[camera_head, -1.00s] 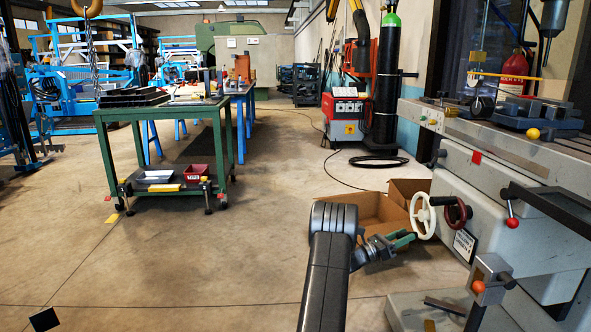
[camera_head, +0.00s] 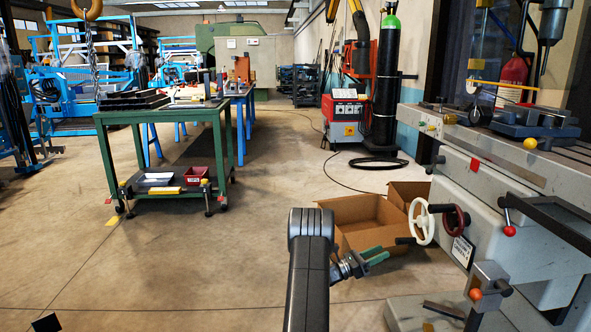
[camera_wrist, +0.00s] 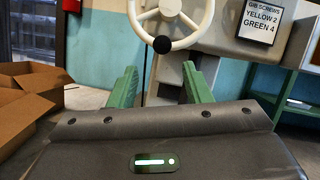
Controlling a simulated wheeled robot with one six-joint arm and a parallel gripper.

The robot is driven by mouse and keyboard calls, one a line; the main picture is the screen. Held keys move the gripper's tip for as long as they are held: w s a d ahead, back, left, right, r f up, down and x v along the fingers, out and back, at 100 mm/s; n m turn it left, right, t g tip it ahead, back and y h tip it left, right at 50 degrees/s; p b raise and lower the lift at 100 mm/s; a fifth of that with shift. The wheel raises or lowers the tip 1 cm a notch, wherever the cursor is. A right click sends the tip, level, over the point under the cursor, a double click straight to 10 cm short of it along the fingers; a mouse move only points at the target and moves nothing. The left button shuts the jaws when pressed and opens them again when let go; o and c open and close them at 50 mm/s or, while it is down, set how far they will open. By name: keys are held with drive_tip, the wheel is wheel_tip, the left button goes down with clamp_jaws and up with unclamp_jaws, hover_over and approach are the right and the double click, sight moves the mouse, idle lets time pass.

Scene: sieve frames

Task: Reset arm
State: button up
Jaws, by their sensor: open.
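My gripper (camera_head: 377,256) is in the lower middle of the head view, to the left of the grey machine and in front of an open cardboard box. In the wrist view its two green fingers (camera_wrist: 160,90) stand well apart with nothing between them. Past the fingers, the wrist view shows the white handwheel (camera_wrist: 172,12) with its black knob.
The cardboard box (camera_head: 365,210) sits on the floor beside the grey milling machine (camera_head: 480,190), whose white handwheel (camera_head: 422,222) juts out. A sign (camera_wrist: 263,20) reads "GIB SCREWS YELLOW 2 GREEN 4". A green table (camera_head: 170,112) stands at the left. The floor between is clear.

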sight(403, 242)
drive_tip(key=b+x, duration=0.2)
drive_tip(key=x, duration=0.6)
drive_tip(key=shift+d, duration=0.35)
drive_tip(key=shift+s+d+r+n, duration=0.1)
drive_tip(key=shift+d+r+n, duration=0.15)
drive_tip(key=shift+d+n, duration=0.05)
drive_tip(key=shift+s+r+n+t+y, duration=0.1)
drive_tip(key=shift+s+n+t+y, duration=0.25)
drive_tip(key=shift+n, duration=0.65)
drive_tip(key=shift+s+r+n+t+y, duration=0.1)
drive_tip(key=shift+s+n+t+y, duration=0.25)
drive_tip(key=shift+n, duration=0.65)
drive_tip(key=shift+t, duration=0.3)
